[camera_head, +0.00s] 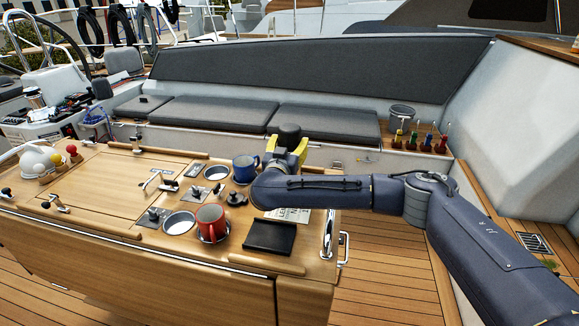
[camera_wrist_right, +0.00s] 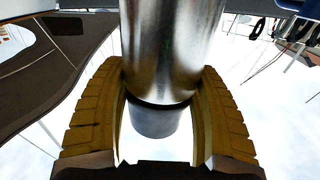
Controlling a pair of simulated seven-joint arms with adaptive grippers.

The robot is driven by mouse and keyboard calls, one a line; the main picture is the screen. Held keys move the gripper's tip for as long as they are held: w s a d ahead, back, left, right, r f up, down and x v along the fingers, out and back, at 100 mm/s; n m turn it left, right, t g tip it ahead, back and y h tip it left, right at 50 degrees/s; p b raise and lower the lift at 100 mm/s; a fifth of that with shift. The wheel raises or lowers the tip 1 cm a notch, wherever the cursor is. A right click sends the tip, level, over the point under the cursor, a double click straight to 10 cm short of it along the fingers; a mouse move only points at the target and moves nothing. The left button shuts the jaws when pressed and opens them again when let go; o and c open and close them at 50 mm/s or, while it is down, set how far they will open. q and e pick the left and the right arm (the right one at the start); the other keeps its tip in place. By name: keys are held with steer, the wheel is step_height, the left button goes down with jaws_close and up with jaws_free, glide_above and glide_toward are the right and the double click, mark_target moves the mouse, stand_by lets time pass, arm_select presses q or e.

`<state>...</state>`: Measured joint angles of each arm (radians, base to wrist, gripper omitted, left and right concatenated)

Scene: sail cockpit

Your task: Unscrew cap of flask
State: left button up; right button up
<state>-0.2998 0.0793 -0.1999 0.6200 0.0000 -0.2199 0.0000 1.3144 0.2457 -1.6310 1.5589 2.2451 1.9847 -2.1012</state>
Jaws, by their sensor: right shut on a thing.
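The flask (camera_wrist_right: 172,45) is a shiny metal cylinder in the right wrist view. It has a dark ring and a narrower plain metal end, the cap (camera_wrist_right: 156,121), which lies toward the bright sky. My right gripper (camera_wrist_right: 162,92) has its yellow fingers shut around the flask on both sides, near the ring. In the head view my right gripper (camera_head: 287,150) is at the table's far edge. A dark rounded top (camera_head: 288,132) stands up between its fingers and seems to be the flask's end. The rest is hidden behind my wrist. My left gripper is not in view.
Cushioned benches (camera_head: 214,112) lie behind. The table's left middle is mostly clear.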

steer(key=c, duration=0.5)
steer(key=shift+r, duration=0.15)
step_height(320, 180, up, 20)
steer(key=shift+f, duration=0.1)
stand_by(0.3)
